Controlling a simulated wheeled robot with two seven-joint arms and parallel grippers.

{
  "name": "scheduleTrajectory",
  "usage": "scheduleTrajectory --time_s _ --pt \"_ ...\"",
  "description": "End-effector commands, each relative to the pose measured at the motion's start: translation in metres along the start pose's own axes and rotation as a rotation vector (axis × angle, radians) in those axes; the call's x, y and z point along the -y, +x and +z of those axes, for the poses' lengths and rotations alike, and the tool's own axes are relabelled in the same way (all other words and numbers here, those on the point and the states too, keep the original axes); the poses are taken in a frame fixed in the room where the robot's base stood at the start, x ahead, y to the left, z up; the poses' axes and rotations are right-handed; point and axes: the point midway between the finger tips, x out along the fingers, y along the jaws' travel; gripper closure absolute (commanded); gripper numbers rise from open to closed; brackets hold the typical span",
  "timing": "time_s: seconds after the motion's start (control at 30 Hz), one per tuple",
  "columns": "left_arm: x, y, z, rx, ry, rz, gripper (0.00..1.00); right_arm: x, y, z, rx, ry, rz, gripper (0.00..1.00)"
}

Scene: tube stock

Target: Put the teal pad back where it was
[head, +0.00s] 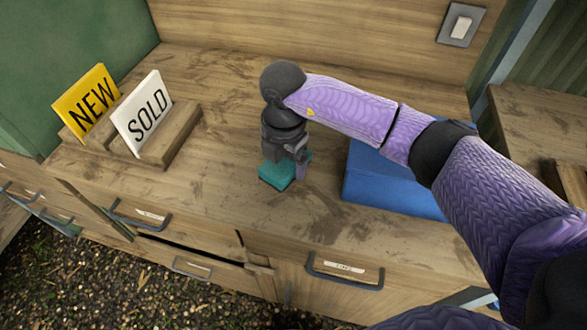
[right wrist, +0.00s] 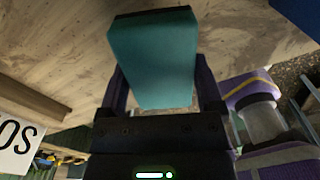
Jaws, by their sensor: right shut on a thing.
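The teal pad (head: 276,176) is a small block low over the wooden counter, near its middle. My right gripper (head: 290,165) points down and is shut on it. In the right wrist view the teal pad (right wrist: 153,58) sits between the two dark fingers of the right gripper (right wrist: 160,85). I cannot tell whether the pad touches the counter. My left gripper is not in view.
A wooden holder (head: 180,138) with a yellow NEW sign (head: 88,102) and a white SOLD sign (head: 143,112) stands at the left. A blue box (head: 385,185) is to the right, partly behind my arm. Drawers with handles (head: 345,280) front the counter (head: 225,205).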

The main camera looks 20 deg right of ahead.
Motion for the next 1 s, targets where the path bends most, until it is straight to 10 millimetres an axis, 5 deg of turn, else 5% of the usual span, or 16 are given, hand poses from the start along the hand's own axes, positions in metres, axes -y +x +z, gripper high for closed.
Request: scheduleTrajectory --time_s 0.13,0.47,0.5,0.53,0.83,1.0 --pt "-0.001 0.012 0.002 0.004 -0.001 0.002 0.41 0.001 0.034 0.0 -0.001 0.0 -0.004 0.62" --pt "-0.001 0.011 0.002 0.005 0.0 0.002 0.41 0.0 0.037 0.001 0.001 -0.001 -0.001 0.62" --pt "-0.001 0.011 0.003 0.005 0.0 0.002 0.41 0.001 0.036 0.001 0.001 -0.001 -0.001 0.09" --pt "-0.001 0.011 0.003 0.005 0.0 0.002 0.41 0.0 0.036 0.001 0.001 -0.001 -0.001 0.03" --pt "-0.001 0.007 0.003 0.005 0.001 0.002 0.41 0.0 0.029 0.001 0.001 -0.001 0.001 0.0" --pt "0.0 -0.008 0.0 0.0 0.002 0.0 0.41 0.0 -0.017 0.001 0.003 -0.001 0.005 0.0"
